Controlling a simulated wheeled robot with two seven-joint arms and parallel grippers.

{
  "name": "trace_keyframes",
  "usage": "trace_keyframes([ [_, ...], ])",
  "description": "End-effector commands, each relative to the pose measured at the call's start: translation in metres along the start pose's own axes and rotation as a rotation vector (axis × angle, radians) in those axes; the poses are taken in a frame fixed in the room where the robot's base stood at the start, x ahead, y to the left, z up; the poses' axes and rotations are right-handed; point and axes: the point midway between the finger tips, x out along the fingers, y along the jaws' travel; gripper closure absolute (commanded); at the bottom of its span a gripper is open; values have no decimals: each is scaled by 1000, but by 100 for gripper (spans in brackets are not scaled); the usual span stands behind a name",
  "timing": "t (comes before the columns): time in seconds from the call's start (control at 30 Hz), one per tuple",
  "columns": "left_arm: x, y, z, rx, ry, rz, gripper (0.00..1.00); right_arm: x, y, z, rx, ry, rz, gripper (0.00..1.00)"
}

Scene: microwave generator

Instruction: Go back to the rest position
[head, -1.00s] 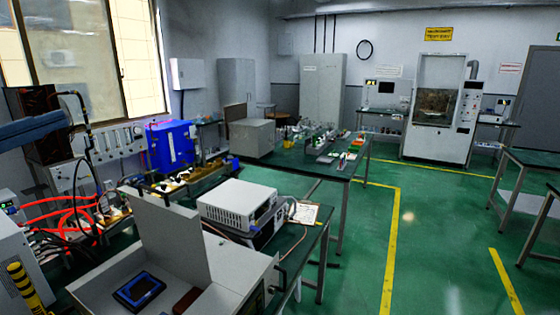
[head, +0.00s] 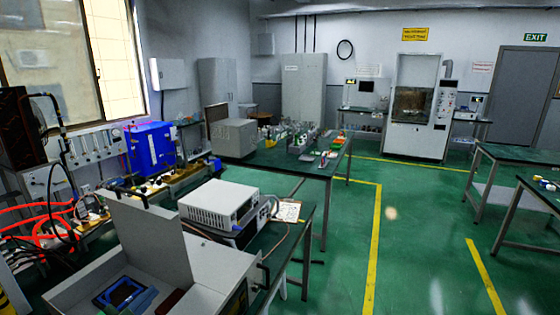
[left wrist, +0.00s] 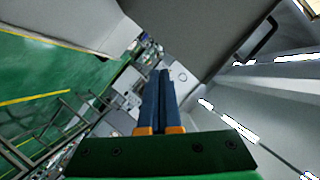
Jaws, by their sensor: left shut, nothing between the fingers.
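My left gripper (left wrist: 158,75) shows in the left wrist view, its two blue fingers lying close together with orange parts at their base. It is shut and nothing shows between the fingers. It points out into the room, with the tilted green floor (left wrist: 40,65) at the left of that view. No gripper can be made out in the head view now. My right gripper is not in either current view.
A grey box with a raised lid (head: 145,240) stands at the front left, with a blue-framed device (head: 125,293) inside. Behind it are a white instrument (head: 218,205) and a blue unit (head: 150,150). A long table (head: 300,167) stands beyond.

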Motion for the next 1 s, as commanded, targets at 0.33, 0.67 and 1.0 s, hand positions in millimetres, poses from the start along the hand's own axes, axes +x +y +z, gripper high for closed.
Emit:
trace_keyframes([
  [0.33, -97, 190, 69, -441, -571, 273, 100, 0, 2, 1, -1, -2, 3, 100],
  [0.67, -166, 289, 106, -635, -916, 444, 100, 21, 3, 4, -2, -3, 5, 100],
  [1.0, -127, 419, 232, -615, -976, 485, 100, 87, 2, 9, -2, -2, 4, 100],
])
